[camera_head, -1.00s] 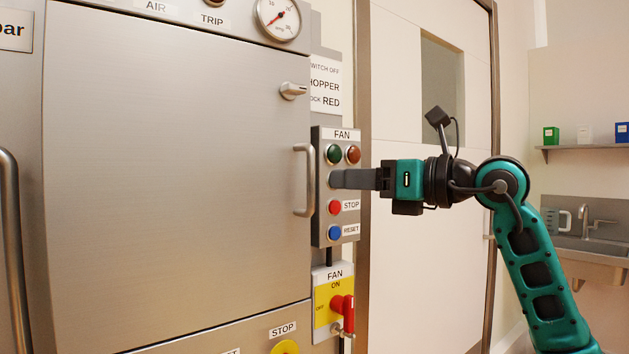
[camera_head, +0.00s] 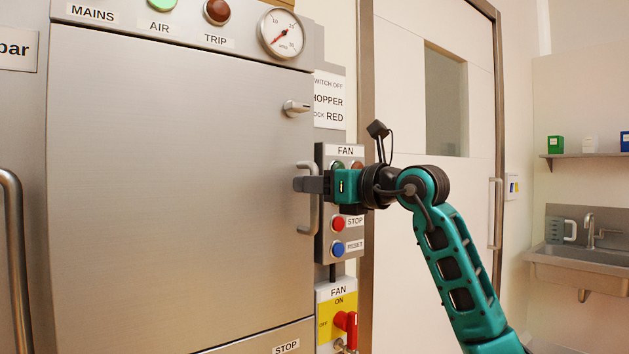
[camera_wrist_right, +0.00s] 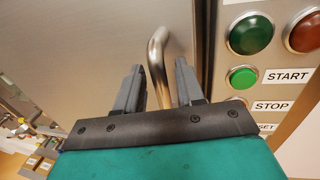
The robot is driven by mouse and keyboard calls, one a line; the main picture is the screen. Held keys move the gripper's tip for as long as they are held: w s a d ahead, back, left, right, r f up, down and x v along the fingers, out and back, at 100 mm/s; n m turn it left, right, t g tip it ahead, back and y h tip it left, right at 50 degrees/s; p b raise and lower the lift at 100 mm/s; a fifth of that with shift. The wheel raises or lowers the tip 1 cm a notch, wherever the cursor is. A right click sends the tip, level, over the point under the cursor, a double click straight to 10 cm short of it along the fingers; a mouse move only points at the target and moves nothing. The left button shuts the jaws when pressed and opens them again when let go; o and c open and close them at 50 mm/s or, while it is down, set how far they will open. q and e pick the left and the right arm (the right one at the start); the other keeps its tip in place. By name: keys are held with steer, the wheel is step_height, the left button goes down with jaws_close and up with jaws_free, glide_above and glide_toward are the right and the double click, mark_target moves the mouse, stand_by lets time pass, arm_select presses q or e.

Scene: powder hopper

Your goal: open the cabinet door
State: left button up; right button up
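The cabinet door (camera_head: 180,190) is a large flat steel panel, and it looks closed. Its vertical bar handle (camera_head: 312,220) is at the door's right edge. A small latch knob (camera_head: 296,108) sits on the door above the handle. My right gripper (camera_head: 299,184) is at the upper part of the handle. In the right wrist view the gripper (camera_wrist_right: 158,85) has its two fingers apart, with the handle (camera_wrist_right: 158,70) between them and gaps visible on both sides. My left gripper is not in view.
The fan panel (camera_head: 339,247) with buttons is just right of the handle, partly behind my right gripper. A red rotary switch (camera_head: 347,325) sticks out below it. Another bar handle (camera_head: 15,255) is at the far left. A white room door (camera_head: 405,90) and a sink (camera_head: 585,262) are to the right.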

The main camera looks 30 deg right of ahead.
steer(key=shift+w, duration=0.2)
jaws_close()
stand_by(0.3)
